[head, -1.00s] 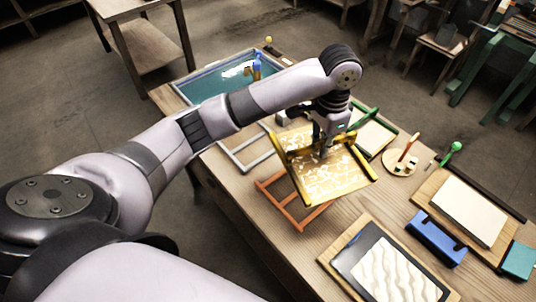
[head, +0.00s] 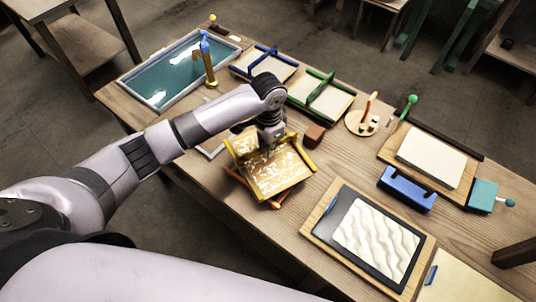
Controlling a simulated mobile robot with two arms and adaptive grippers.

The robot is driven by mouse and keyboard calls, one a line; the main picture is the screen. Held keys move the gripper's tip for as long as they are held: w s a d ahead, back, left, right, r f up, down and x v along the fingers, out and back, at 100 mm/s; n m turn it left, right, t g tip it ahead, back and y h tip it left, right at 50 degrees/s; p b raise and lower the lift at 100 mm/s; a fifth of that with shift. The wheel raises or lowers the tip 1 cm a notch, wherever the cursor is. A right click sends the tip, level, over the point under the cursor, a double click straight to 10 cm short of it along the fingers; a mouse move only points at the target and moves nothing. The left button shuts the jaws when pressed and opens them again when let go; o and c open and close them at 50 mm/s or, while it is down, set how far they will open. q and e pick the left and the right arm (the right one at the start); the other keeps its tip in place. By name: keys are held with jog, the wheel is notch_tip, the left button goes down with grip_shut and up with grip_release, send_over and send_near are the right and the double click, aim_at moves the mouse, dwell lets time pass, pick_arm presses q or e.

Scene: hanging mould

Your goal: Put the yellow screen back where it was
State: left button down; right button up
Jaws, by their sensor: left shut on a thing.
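The yellow screen (head: 278,175) is a flat gold-framed panel with white patches. My left gripper (head: 268,148) is shut on it near its far side, with the arm reaching in from the left. The screen is over an orange stand (head: 236,177), which is mostly hidden beneath it. I cannot tell whether the screen touches the stand. My right gripper is not in view.
A grey frame (head: 211,154) lies left of the screen, partly hidden by my arm. A water basin (head: 166,82) is at the far left. A green-barred frame (head: 331,103) and a reddish-brown block (head: 314,136) are behind. A dark tray (head: 345,237) is in front right.

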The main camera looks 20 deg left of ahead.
pick_arm(q)
jog(key=shift+f, duration=2.25)
jog(key=shift+f, duration=0.15)
jog(key=c, duration=1.7)
grip_release()
notch_tip(320, 180, up, 12)
jog(key=shift+r+b, duration=0.2)
jog(key=shift+b, duration=0.25)
